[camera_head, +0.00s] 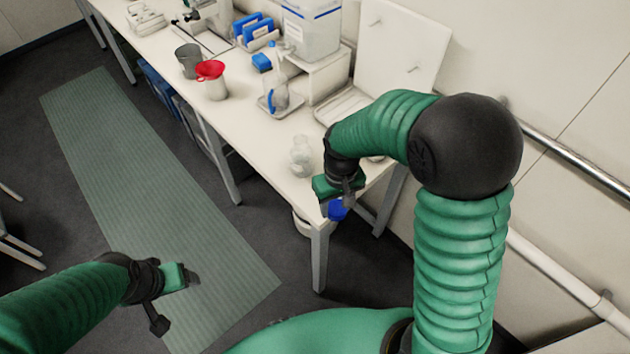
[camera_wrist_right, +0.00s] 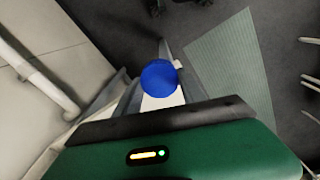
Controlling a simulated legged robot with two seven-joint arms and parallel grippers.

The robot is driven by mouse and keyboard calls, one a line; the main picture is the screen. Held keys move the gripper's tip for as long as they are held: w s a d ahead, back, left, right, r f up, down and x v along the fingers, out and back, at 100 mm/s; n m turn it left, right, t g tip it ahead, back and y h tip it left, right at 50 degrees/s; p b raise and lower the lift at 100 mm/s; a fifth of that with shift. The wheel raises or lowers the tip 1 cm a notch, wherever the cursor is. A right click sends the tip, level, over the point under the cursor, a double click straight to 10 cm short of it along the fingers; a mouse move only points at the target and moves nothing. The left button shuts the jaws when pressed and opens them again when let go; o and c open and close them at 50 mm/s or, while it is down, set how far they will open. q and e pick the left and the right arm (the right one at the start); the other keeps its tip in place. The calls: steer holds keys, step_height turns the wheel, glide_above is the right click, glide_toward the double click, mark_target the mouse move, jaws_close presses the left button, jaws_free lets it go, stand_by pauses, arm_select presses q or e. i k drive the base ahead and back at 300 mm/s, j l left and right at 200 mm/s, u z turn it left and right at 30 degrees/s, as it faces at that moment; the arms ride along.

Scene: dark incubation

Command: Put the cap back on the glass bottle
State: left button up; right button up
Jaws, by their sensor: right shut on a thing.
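The blue cap (camera_head: 337,210) is held by my right gripper (camera_head: 343,197), which is shut on it beside the table's near corner. In the right wrist view the round blue cap (camera_wrist_right: 158,78) shows between the fingers, with part of the table and the floor behind it. A clear glass bottle (camera_head: 301,157) stands upright on the table, just left of my right gripper and apart from the cap. Its mouth is too small to make out. My left gripper (camera_head: 188,278) is low over the floor mat, away from the table; its finger opening is not clear.
A wall rail (camera_head: 580,155) runs at the right. The floor mat (camera_head: 130,180) is clear.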

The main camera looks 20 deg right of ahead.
mark_target(301, 154)
steer(key=k+l+z, duration=0.2)
steer(key=z, duration=0.25)
steer(key=k+l+z, duration=0.25)
steer(key=z, duration=0.25)
